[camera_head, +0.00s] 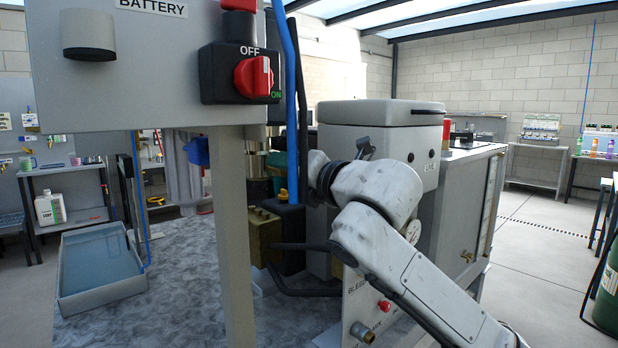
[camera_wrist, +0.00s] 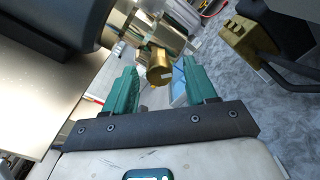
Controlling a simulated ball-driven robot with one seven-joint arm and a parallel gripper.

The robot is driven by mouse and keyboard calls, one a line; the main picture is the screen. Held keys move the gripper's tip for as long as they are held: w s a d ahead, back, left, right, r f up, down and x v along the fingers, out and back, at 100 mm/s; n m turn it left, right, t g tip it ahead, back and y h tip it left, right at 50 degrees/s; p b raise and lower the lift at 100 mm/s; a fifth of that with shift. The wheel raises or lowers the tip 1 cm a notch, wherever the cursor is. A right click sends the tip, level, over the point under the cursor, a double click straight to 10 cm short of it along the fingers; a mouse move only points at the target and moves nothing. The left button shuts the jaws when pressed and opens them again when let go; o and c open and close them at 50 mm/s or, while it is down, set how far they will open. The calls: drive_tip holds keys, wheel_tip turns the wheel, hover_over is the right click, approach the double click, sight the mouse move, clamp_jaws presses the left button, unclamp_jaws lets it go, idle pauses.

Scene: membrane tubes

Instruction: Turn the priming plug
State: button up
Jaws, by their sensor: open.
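A brass plug (camera_wrist: 159,68) with a slot-like notch in its end, which looks like the priming plug, shows in the wrist view below bright metal pump parts. My gripper (camera_wrist: 161,85) is open, with its two green fingers on either side of the plug in the picture. The plug shows in the gap near the fingertips, and I see no finger touching it. How far it is in depth I cannot tell.
A brass block (camera_wrist: 250,43) stands to the right in the wrist view. A dark cylinder (camera_wrist: 60,22) crowds the upper left. In the head view a post (camera_head: 233,230), the battery box (camera_head: 150,75) and a blue hose (camera_head: 289,110) stand close by. A tray (camera_head: 98,265) lies left.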

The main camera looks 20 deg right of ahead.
drive_tip(key=v, duration=0.9)
drive_tip(key=shift+b, duration=0.3)
